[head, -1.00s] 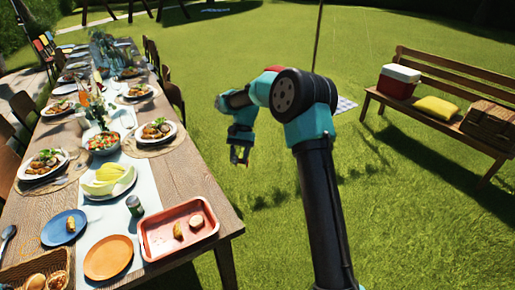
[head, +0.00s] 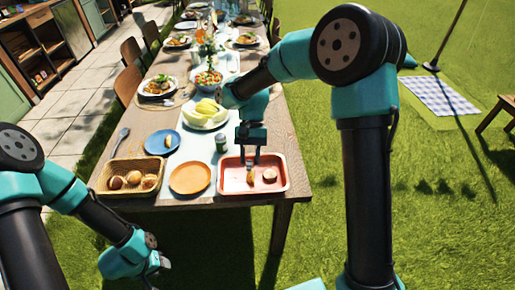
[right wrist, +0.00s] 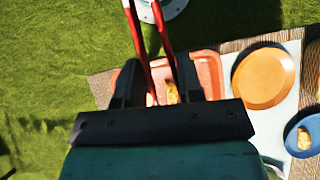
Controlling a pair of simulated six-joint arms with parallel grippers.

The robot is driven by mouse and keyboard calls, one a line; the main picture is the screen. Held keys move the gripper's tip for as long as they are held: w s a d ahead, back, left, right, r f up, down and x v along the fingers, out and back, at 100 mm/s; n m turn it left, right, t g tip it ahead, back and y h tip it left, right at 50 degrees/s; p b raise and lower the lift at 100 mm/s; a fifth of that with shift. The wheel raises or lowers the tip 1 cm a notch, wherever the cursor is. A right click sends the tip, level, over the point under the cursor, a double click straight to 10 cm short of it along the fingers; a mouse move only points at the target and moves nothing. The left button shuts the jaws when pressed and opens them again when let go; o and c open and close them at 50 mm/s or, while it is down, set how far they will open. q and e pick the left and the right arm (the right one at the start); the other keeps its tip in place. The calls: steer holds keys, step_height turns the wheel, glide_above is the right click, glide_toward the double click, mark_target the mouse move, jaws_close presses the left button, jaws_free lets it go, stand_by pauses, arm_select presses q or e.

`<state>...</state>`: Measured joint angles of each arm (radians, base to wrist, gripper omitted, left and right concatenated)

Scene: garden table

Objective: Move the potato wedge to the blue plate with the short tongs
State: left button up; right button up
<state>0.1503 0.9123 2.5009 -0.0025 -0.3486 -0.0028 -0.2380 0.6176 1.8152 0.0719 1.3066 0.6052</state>
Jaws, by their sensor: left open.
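The golden potato wedge (head: 250,178) lies in the red tray (head: 229,185), beside a round beige piece (head: 269,175). My right gripper (head: 250,153) is above the tray. In the right wrist view, its black fingers (right wrist: 160,85) stand on either side of the red short tongs (right wrist: 165,42) and grip them. The tongs' lower ends show close to the wedge (right wrist: 172,92) there; contact cannot be told. The blue plate (head: 156,149) is left of the tray and bears another small golden piece. My left gripper (head: 158,263) is open and low at the left, away from the table.
An orange plate (head: 190,178) lies between the tray and a bread basket (head: 118,184). A small jar (head: 222,143) and a white bowl of yellow food (head: 205,115) stand behind. A spoon (head: 120,141) lies left of the blue plate. Lawn surrounds the table's near end.

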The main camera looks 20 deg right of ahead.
steer(key=shift+f, duration=0.1)
stand_by(0.3)
steer(key=shift+f, duration=4.9)
steer(key=shift+c, duration=0.3)
jaws_close()
step_height(320, 180, up, 12)
